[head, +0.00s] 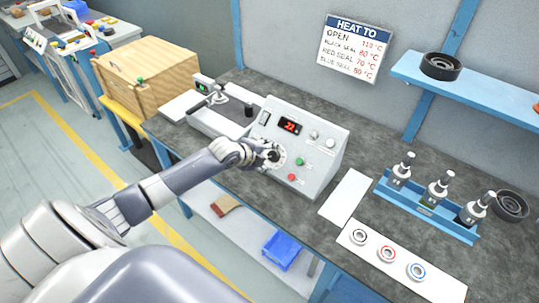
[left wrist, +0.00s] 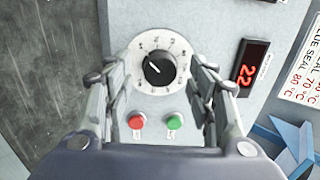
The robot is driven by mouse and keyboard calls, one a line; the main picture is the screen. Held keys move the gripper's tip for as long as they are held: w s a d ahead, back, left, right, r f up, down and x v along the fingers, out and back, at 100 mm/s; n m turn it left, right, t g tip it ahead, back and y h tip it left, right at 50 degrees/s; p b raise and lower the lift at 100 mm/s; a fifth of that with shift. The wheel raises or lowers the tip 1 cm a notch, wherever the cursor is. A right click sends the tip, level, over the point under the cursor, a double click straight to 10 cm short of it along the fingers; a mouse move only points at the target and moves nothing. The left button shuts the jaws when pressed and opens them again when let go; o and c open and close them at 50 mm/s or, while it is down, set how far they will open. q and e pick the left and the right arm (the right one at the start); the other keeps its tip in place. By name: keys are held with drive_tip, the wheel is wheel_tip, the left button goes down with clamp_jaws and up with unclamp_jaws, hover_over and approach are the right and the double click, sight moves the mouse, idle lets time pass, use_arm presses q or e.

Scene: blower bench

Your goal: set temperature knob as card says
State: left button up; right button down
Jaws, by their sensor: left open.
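The temperature knob (left wrist: 158,70) is black, on a white numbered dial on the front of the grey control box (head: 318,160). Its pointer tilts to the upper left in the left wrist view. My left gripper (head: 268,155) is open, with its fingers on either side of the knob; I cannot tell whether they touch it. The red display (head: 290,126) reads 22. The "HEAT TO" card (head: 352,47) on the wall lists open, black seal, red seal and blue seal with temperatures; the small figures are hard to read exactly. My right gripper is not in view.
A red button (left wrist: 137,121) and a green button (left wrist: 174,121) sit close below the dial. A blue rack (head: 425,208) with three upright fittings stands to the right. A white strip (head: 400,262) holds black, red and blue rings. A wooden crate (head: 145,75) stands left.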

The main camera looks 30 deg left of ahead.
use_arm(q)
drive_tip(key=shift+x, duration=0.8)
drive_tip(key=c, duration=1)
drive_tip(key=shift+c, duration=0.2)
